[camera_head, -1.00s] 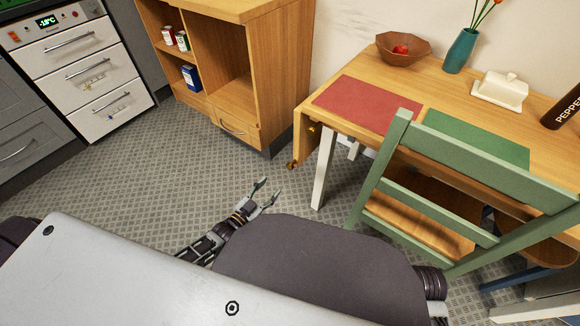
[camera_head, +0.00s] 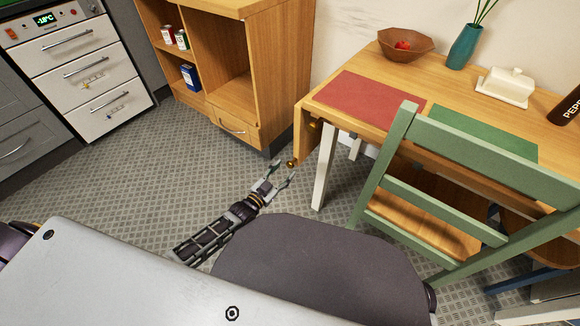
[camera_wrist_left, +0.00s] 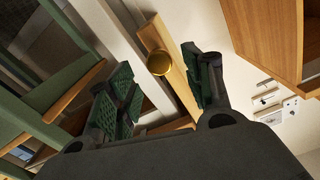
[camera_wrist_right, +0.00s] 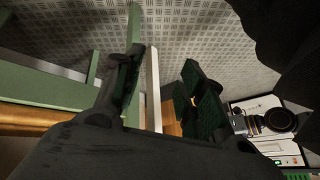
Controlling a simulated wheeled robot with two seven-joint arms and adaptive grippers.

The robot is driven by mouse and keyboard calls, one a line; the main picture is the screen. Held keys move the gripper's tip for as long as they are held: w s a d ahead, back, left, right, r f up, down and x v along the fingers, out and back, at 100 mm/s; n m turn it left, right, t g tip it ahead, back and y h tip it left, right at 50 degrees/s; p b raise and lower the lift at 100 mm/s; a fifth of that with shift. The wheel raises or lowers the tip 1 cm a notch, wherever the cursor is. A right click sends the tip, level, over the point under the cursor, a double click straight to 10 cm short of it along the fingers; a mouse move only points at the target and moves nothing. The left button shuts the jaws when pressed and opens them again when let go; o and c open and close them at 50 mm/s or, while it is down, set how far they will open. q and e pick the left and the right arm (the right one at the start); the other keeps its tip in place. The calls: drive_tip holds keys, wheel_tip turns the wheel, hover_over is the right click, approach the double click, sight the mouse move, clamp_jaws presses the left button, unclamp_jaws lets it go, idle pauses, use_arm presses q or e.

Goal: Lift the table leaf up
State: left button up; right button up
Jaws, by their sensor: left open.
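The table leaf (camera_head: 303,132) hangs down at the left end of the wooden table (camera_head: 370,68), seen nearly edge-on. A round brass knob (camera_head: 291,163) sits near its lower edge. In the left wrist view the knob (camera_wrist_left: 159,62) lies between my finger lines, in front of the narrow wooden leaf (camera_wrist_left: 178,85). My left gripper (camera_head: 277,178) is open, just short of the knob, with nothing held. My right gripper (camera_wrist_right: 165,88) shows only in its own wrist view, with its fingers apart and empty; the head view does not show it.
A green chair (camera_head: 450,185) stands at the table's front. A white table leg (camera_head: 325,170) is right of the leaf. A wooden cabinet (camera_head: 285,75) stands behind left. A bowl (camera_head: 405,43), vase (camera_head: 464,47) and butter dish (camera_head: 506,87) stand on the table. Floor left is free.

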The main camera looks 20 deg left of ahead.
sight(289, 166)
use_arm(q)
drive_tip(key=b+x, duration=0.1)
drive_tip(key=x, duration=0.1)
drive_tip(key=shift+w+d, duration=0.1)
drive_tip(key=shift+w, duration=0.2)
drive_tip(key=shift+x, duration=0.85)
drive_tip(key=shift+w+b, duration=0.25)
drive_tip(key=shift+b, duration=0.05)
use_arm(e)
drive_tip(key=f, duration=0.4)
drive_tip(key=shift+s+a+t, duration=0.1)
drive_tip(key=shift+a+t, duration=0.2)
use_arm(q)
drive_tip(key=shift+c, duration=0.4)
use_arm(e)
drive_tip(key=shift+s, duration=0.1)
use_arm(q)
drive_tip(key=c, duration=0.9)
clamp_jaws()
use_arm(e)
drive_tip(key=shift+w+r, duration=0.15)
drive_tip(key=shift+w, duration=0.05)
